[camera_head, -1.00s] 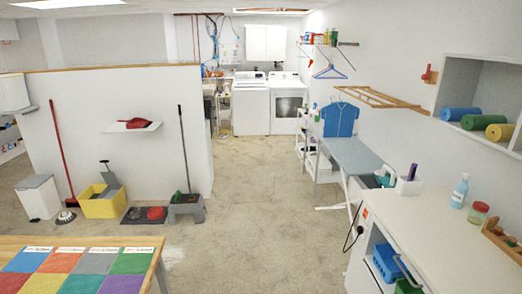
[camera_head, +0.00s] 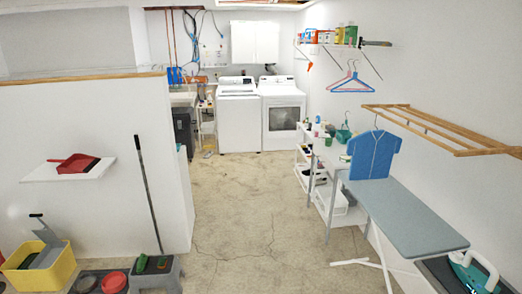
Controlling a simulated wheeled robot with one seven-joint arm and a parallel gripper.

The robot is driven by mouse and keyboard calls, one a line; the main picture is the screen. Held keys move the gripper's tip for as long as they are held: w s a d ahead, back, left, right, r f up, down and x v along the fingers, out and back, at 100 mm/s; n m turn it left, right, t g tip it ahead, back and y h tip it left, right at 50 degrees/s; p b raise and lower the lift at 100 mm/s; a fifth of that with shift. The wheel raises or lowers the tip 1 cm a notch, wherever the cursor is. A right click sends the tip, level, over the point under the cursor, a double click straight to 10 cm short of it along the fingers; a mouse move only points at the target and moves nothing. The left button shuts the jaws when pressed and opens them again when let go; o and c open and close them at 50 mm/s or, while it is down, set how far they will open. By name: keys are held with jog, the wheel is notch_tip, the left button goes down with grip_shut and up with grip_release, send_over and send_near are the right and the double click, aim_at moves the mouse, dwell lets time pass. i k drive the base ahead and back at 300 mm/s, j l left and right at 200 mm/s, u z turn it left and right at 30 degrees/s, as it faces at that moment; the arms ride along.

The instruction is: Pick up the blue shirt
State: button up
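The blue shirt (camera_head: 373,155) is flat and short-sleeved. It hangs upright on a thin hanger above the far end of the grey ironing board (camera_head: 418,217), right of the picture's middle. What the hanger's hook hangs from is unclear; the wooden drying rack (camera_head: 437,128) is close to it on the right wall. My gripper is not in view.
Open floor (camera_head: 235,215) runs down the middle towards a washer (camera_head: 237,115) and dryer (camera_head: 283,113). A partition wall (camera_head: 85,120), yellow bucket (camera_head: 40,272) and grey step stool (camera_head: 156,276) are left. White shelves (camera_head: 318,165) and an iron (camera_head: 474,275) are right.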

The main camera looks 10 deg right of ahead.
aim_at(372, 152)
jog(key=i+l+u, duration=0.35)
jog(key=i, duration=0.35)
jog(key=i+l+u, duration=0.3)
jog(key=i+l, duration=0.15)
jog(key=i, duration=0.25)
jog(key=i+l+u, duration=0.35)
jog(key=i+l, duration=0.25)
jog(key=i+l+u, duration=0.2)
jog(key=l, duration=0.95)
jog(key=l+u, duration=0.2)
jog(key=l, duration=0.95)
